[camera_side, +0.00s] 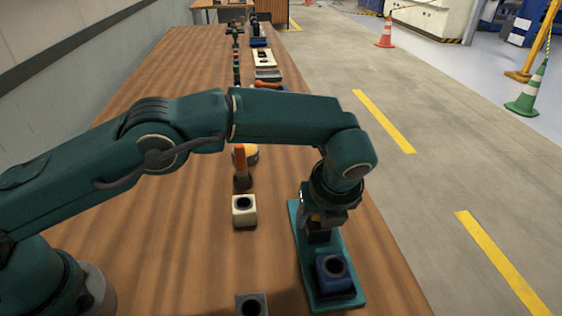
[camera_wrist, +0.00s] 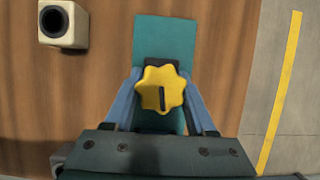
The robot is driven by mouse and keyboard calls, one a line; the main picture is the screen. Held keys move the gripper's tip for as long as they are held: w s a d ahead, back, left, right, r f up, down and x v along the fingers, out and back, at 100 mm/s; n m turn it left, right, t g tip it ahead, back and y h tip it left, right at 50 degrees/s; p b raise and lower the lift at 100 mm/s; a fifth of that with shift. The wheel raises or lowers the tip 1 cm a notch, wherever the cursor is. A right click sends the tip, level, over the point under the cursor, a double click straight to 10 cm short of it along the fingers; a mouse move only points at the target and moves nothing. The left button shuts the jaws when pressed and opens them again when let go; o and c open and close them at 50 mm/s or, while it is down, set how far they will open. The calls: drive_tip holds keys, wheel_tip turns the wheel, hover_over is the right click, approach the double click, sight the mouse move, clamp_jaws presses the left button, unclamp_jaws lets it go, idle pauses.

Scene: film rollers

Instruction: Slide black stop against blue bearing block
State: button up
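The blue bearing block (camera_side: 335,273) stands on the near end of a teal base plate (camera_side: 347,300), its dark bore facing up. My gripper (camera_side: 320,228) is low over the plate, just behind the block. In the wrist view my gripper (camera_wrist: 160,88) has a finger on each side of a yellow lobed knob (camera_wrist: 158,90). The fingertips look very close to the knob, but I cannot tell if they grip it. A black part, apparently the black stop (camera_wrist: 155,61), shows at the knob's far edge; the knob hides most of it. The blue block is not seen in the wrist view.
A cream block (camera_side: 244,211) with a dark bore stands left of the plate, also in the wrist view (camera_wrist: 63,25). A grey block (camera_side: 251,305) is at the bottom edge. An orange-handled tool (camera_side: 240,160) stands behind. The table's right edge is close to the plate.

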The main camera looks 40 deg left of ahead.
sight(320, 244)
clamp_jaws()
drive_tip(key=shift+s+d, duration=1.6)
drive_tip(key=o, duration=0.9)
unclamp_jaws()
drive_tip(key=shift+c, duration=0.2)
drive_tip(key=shift+v, duration=2.6)
